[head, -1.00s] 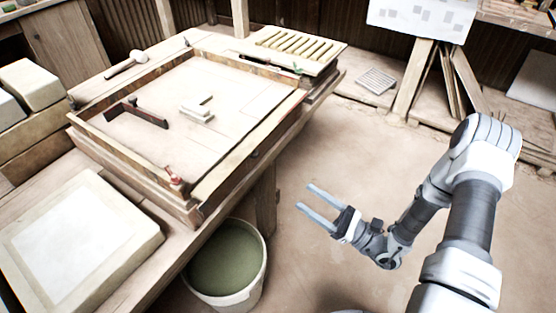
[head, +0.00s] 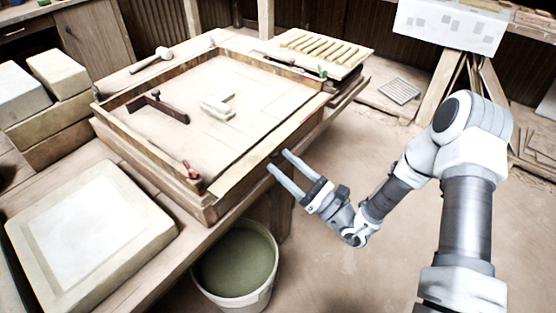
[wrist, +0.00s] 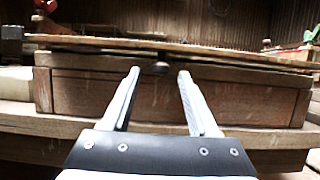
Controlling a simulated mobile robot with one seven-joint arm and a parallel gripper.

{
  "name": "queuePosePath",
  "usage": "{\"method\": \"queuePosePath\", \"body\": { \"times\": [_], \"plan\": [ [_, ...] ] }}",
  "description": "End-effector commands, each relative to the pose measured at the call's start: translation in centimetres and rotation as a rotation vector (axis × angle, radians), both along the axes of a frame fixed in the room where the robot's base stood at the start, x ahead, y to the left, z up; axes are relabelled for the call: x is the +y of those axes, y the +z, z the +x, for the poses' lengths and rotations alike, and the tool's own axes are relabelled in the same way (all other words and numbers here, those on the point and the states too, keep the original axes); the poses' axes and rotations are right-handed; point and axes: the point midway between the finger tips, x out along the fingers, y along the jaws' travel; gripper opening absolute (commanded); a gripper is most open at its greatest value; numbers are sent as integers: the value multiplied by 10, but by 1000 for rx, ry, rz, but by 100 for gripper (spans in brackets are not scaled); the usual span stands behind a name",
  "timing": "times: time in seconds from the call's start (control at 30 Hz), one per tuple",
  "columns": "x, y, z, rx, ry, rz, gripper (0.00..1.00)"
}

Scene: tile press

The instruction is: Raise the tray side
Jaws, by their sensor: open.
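The wooden tray (head: 150,151) stands on the bench with raised walls at the left, back and near end. Its right-hand side (head: 250,163) looks folded down, lying as a flat board along the bench edge. In the wrist view this board (wrist: 230,53) appears nearly edge-on, with a small dark knob (wrist: 161,68) below its edge. My gripper (head: 278,160) is open and empty beside the board's outer edge. In the wrist view the knob appears between the fingertips (wrist: 159,74); I cannot tell whether they are level with it. A red latch (head: 192,172) and a green one (head: 322,73) are at the tray's corners.
A dark red tool (head: 158,107) and pale blocks (head: 217,106) lie in the tray. A mallet (head: 150,61) and a ribbed board (head: 312,49) are behind it. A bucket (head: 262,296) of greenish liquid stands below, near my gripper.

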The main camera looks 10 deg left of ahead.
Motion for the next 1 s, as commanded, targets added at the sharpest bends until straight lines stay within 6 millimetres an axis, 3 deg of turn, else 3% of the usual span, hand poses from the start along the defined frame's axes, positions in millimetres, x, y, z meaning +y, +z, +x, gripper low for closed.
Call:
{"method": "queuePosePath", "body": {
  "times": [0.2, 0.53, 0.87, 1.0],
  "plan": [
    [18, 8, 7, -2, 1, 0, 60],
    [20, 9, 9, -1, -1, 0, 58],
    [20, 9, 8, -1, 0, 0, 0],
    [20, 9, 8, -1, 0, 0, 0]
  ]
}}
